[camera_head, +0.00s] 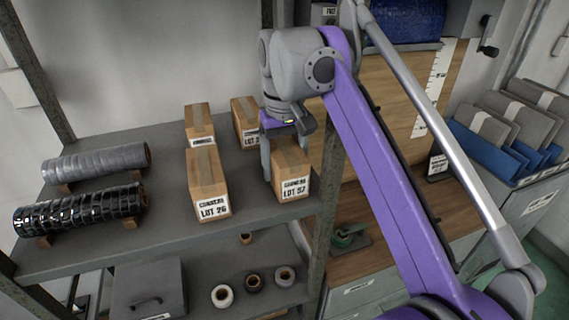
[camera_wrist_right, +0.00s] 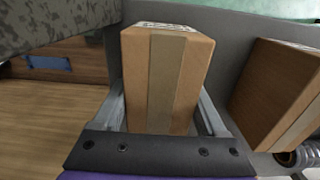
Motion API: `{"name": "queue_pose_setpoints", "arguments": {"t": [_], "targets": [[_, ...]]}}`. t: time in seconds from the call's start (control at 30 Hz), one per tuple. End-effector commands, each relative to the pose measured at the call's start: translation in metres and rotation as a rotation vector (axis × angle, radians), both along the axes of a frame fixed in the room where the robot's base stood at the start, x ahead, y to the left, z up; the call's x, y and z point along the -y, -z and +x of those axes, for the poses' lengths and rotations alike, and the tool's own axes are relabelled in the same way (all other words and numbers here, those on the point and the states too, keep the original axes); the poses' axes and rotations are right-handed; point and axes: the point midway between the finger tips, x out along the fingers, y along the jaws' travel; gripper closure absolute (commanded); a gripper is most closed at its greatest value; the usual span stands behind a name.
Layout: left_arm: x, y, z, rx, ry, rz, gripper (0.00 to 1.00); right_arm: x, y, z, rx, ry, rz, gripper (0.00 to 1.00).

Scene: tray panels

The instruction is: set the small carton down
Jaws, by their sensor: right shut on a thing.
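The small carton (camera_head: 291,182) is brown, taped along its top and labelled LOT 57. It stands upright at the right end of the upper grey shelf (camera_head: 255,207). My right gripper (camera_head: 284,158) reaches down from above and is shut on it, one finger on each side. The carton also shows between the fingers in the right wrist view (camera_wrist_right: 192,85). Whether its base touches the shelf or hangs just above it I cannot tell. My left gripper is not in view.
The LOT 26 carton (camera_head: 208,187) stands to the left, with a clear gap. Two more cartons (camera_head: 199,122) (camera_head: 244,110) stand behind. Wrapped rolls (camera_head: 80,209) lie at the left. A shelf post (camera_head: 327,190) rises close on the right, beside a wooden bench (camera_head: 375,210).

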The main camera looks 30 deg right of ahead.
Motion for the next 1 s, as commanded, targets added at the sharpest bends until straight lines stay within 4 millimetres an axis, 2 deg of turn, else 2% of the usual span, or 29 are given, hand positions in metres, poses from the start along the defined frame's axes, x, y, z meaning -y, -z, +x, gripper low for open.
{"name": "queue_pose_setpoints", "arguments": {"t": [0.03, 0.07, 0.2, 0.43, 0.53, 0.8, 1.0], "targets": [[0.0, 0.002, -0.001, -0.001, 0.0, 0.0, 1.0, 0.0, 0.002, 0.0, -0.001, 0.0, 0.0, 0.97], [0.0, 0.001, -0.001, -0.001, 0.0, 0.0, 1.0, 0.0, 0.002, 0.0, 0.0, 0.0, 0.0, 0.22], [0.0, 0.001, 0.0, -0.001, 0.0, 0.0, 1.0, 0.0, 0.002, 0.0, 0.0, 0.0, 0.0, 0.0], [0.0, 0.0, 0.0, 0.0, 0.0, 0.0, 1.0, 0.0, 0.001, 0.0, 0.0, 0.0, 0.0, 0.0], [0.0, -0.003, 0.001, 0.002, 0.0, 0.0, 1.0, 0.0, -0.007, 0.0, 0.0, 0.0, 0.0, 0.0], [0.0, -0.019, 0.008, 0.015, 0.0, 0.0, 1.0, 0.0, -0.054, 0.001, 0.001, 0.0, 0.0, 0.0], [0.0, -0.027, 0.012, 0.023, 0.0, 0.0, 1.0, 0.0, -0.075, 0.0, 0.001, 0.0, 0.0, 0.0]]}}
